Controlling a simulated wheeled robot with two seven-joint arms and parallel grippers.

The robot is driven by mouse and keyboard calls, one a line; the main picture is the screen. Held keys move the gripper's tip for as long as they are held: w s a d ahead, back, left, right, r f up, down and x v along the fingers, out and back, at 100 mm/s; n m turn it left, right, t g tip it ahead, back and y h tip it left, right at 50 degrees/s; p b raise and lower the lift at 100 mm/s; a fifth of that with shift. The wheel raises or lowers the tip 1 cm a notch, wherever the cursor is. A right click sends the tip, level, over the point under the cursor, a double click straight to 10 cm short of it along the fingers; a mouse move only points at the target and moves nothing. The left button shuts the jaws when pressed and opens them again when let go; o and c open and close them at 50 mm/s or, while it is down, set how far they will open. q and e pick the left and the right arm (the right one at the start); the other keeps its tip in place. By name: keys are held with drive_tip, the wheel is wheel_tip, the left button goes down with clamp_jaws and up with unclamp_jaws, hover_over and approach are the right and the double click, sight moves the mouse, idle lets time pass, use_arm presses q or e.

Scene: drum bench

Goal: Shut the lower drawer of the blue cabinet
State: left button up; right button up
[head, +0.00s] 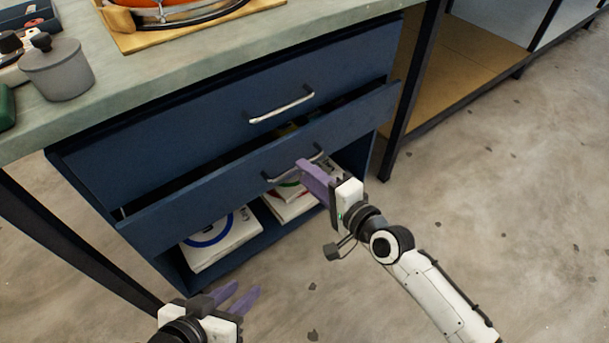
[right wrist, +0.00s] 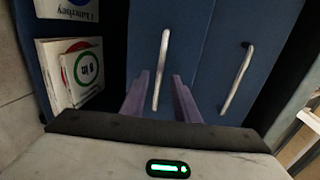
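The blue cabinet (head: 65,165) stands under the bench. Its lower drawer (head: 235,178) is partly open; the front stands out from the cabinet with a dark gap above it. The lower drawer's metal handle (head: 275,179) also shows in the right wrist view (right wrist: 162,58). My right gripper (head: 306,166) is at this handle. In the right wrist view its two purple fingers (right wrist: 160,88) stand apart, one on each side of the bar, with gaps visible. The upper drawer (head: 180,140) looks shut. My left gripper (head: 240,293) is open and empty, low in front of the cabinet.
White boxes (head: 225,245) with coloured rings lie on the open shelf below the lower drawer. A grey lidded pot (head: 60,72) and a drum (head: 170,3) stand on the benchtop (head: 130,80). The concrete floor (head: 520,190) at the right is clear.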

drive_tip(key=shift+x, duration=0.9)
clamp_jaws()
